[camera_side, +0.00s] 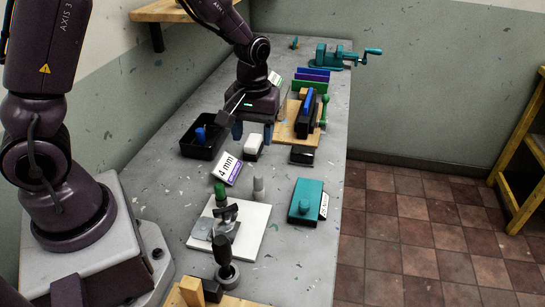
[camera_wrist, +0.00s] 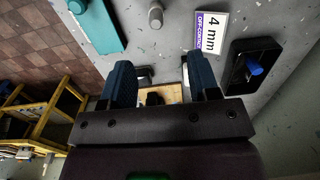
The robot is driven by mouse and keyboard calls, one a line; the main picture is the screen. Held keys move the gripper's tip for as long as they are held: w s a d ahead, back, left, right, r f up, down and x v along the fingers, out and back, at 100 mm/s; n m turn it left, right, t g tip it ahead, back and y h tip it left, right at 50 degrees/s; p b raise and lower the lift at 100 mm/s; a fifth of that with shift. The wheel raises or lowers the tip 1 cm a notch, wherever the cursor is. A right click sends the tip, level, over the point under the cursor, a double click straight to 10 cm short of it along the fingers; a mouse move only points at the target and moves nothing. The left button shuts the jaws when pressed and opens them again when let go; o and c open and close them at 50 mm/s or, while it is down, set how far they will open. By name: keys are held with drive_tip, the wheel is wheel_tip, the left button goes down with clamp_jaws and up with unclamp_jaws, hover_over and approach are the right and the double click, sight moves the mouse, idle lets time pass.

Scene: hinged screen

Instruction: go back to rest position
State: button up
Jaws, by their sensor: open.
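My gripper (camera_side: 254,133) hangs over the middle of the grey bench, its two blue fingers pointing down and apart. In the wrist view the fingers (camera_wrist: 163,78) are spread, with nothing held between them. A small white block with a dark base (camera_side: 253,144) is just below or in front of the fingers in the side view; the exact gap cannot be told. A small black block (camera_side: 302,155) lies to its right.
A black tray (camera_side: 187,150) holds a blue-handled piece. A "4 mm" card (camera_side: 226,169), a white board (camera_side: 258,222) with a clamp, a grey cylinder (camera_side: 258,189) and a teal box (camera_side: 307,201) lie nearer. A teal vise (camera_side: 335,56) is at the far end.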

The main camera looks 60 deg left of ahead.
drive_tip(key=s+d+r+m+t, duration=0.2)
drive_tip(key=s+r+m+t, duration=0.1)
drive_tip(key=s+r, duration=0.4)
drive_tip(key=s+d+r+m+t, duration=0.2)
drive_tip(key=s+r+m, duration=0.4)
drive_tip(key=r, duration=0.5)
drive_tip(key=shift+s+t, duration=0.5)
drive_tip(key=shift+s, duration=0.45)
